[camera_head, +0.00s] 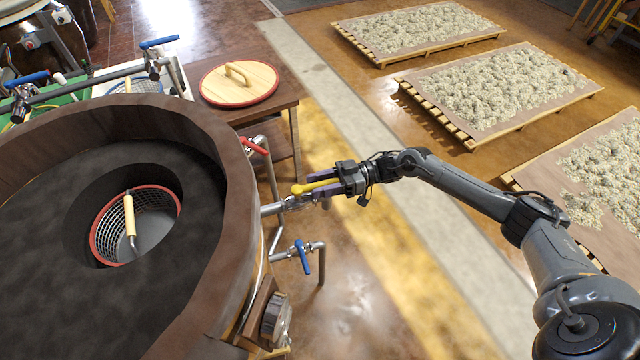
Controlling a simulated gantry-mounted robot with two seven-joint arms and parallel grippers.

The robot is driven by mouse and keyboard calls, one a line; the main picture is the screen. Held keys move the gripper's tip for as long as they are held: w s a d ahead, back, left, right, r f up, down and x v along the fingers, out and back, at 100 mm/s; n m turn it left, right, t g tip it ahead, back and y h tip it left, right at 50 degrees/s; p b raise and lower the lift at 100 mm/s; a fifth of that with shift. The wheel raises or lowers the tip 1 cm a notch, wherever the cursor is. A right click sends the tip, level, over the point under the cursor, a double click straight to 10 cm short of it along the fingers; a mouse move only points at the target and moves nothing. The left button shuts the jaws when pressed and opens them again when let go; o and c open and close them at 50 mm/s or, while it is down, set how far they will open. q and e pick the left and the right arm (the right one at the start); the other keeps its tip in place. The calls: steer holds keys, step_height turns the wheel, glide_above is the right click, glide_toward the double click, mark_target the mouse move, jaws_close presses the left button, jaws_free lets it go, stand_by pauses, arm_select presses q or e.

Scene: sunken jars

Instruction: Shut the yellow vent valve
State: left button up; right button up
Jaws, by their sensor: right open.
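The yellow vent valve (304,188) is a small lever handle on a metal pipe stub at the right side of the large brown vat. The handle points to the right, and its right part lies between the fingers of my right gripper (318,187). The right gripper is open, with its purple-tipped fingers on either side of the handle. Whether a finger touches the handle I cannot tell. My left gripper is not in view.
The brown vat (230,150) fills the left, with a sunken basket (107,232) inside. A red-handled valve (253,145) and a blue-handled valve (303,257) are close by. A round wooden lid (238,84) lies on a table. Pallets (500,88) stand on the right.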

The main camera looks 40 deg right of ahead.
jaws_close()
stand_by(0.3)
